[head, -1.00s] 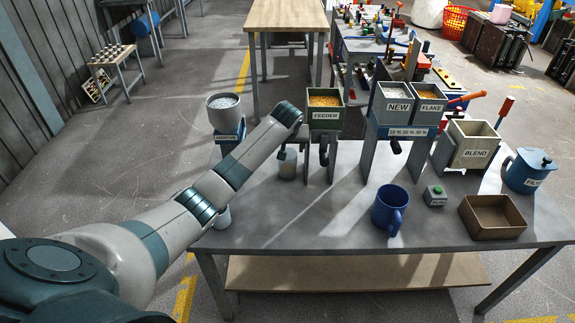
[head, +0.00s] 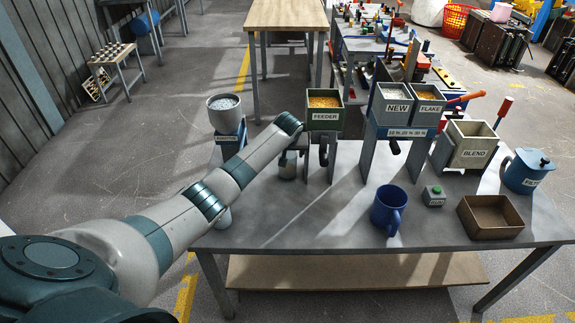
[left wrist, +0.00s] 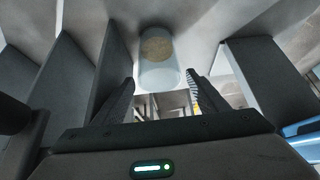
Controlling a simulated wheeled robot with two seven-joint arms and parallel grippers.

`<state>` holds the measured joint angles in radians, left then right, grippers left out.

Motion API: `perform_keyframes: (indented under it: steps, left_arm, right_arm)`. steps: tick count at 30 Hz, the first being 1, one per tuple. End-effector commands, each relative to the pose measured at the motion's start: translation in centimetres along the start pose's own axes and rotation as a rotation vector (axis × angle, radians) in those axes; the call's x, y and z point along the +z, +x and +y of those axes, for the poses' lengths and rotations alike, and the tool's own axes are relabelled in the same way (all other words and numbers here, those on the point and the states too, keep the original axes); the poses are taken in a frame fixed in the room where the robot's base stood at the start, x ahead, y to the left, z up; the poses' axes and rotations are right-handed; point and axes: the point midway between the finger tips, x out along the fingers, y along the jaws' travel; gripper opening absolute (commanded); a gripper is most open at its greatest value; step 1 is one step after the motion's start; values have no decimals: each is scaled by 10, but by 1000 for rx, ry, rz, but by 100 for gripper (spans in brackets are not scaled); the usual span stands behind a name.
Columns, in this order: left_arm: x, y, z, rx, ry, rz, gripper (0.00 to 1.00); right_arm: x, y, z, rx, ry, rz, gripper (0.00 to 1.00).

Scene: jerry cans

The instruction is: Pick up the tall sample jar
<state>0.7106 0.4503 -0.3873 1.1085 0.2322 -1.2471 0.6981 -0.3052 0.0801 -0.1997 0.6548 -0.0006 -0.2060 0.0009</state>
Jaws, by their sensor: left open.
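A pale jar (head: 287,170) stands on the grey table under the left side of the feeder, its upper part partly hidden by my left gripper (head: 296,147). In the left wrist view a pale, translucent jar (left wrist: 160,58) with a tan disc on its end lies ahead, between the lines of my two dark fingers. The fingers are open and apart; I cannot tell whether either touches the jar. Another pale vessel (head: 223,217) shows partly behind my left arm near the table's left edge. My right gripper is not in view.
The feeder (head: 324,115) stands on uprights close beside the gripper. A blue mug (head: 389,209), a green-button box (head: 434,196), a brown tray (head: 491,217) and the blend bin (head: 465,146) are to the right. The table's front middle (head: 310,225) is clear.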

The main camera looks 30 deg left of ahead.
Motion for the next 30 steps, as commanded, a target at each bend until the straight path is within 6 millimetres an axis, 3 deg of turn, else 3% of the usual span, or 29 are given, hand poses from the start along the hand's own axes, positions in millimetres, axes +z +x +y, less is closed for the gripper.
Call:
perform_keyframes:
  steps: [12, 18, 20, 30]
  left_arm:
    - [0, 0, 0, 0, 0, 0, 66]
    - [0, 0, 0, 0, 0, 0, 20]
    - [0, -1, 0, 0, 0, 1, 15]
    - [-1, -2, 0, 0, 0, 1, 15]
  right_arm:
    - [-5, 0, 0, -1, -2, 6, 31]
    - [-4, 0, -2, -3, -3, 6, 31]
    - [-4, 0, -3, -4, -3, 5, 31]
    - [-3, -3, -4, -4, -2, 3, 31]
